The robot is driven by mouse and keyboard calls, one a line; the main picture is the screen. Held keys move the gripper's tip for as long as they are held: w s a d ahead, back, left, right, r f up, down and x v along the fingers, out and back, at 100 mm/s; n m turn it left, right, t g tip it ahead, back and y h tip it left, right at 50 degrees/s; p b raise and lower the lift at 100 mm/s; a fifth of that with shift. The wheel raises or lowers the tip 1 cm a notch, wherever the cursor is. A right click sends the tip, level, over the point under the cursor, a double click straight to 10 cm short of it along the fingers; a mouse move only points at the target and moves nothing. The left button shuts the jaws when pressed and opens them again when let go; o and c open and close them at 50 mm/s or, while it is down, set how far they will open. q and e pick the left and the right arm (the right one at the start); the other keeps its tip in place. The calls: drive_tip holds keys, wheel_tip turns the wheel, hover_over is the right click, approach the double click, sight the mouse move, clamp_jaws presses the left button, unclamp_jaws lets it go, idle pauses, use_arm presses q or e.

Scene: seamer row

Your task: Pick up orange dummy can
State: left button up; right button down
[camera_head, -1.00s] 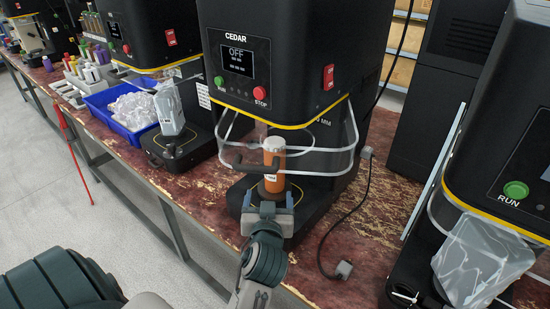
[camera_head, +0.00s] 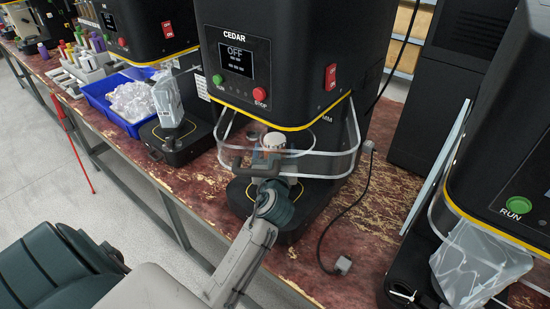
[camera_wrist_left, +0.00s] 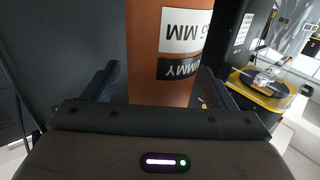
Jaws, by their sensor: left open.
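The orange dummy can (camera_wrist_left: 162,50) fills the upper middle of the left wrist view, with a white and a black label. In the head view only its pale top (camera_head: 273,142) shows clearly, upright on the machine marked CEDAR, behind the clear guard (camera_head: 318,165). My left gripper (camera_head: 270,172) is at the can in the head view and hides most of its body. In the left wrist view the open fingers of the left gripper (camera_wrist_left: 160,88) stand on either side of the can. Whether they touch it I cannot tell. My right gripper is not in view.
The CEDAR machine (camera_head: 285,40) reads OFF, and its housing overhangs the can. A cable with a plug (camera_head: 343,264) lies to the right. A blue bin (camera_head: 97,98) and another machine stand left.

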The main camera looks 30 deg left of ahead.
use_arm(q)
drive_tip(key=shift+x, duration=1.1)
drive_tip(key=shift+s+d, duration=0.1)
drive_tip(key=shift+c, duration=0.5)
drive_tip(key=c, duration=1.1)
drive_tip(key=shift+r, duration=0.1)
